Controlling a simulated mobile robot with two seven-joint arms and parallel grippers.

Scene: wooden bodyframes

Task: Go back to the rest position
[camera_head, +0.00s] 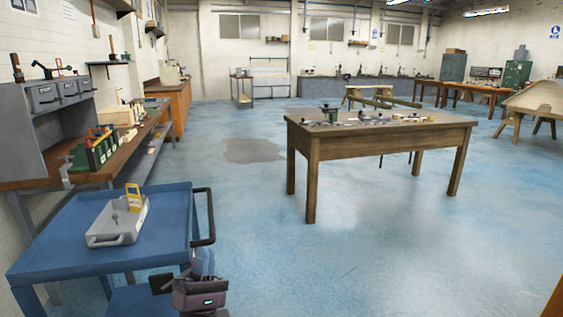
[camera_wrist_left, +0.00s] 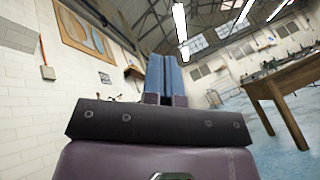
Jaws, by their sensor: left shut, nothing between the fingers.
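My left gripper (camera_head: 203,258) is low in the head view, beside the right edge of the blue cart (camera_head: 60,234). In the left wrist view, its two blue fingers (camera_wrist_left: 164,66) stand side by side, shut with nothing between them. The wrist camera looks toward the upper walls and ceiling. My right gripper is in neither view.
A grey tray (camera_head: 112,240) holding a yellow-framed item (camera_head: 134,197) sits on the cart. The cart's black handle (camera_head: 211,215) is close to my left gripper. A wooden table (camera_head: 378,138) with small parts stands at centre right. Blue floor between is clear.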

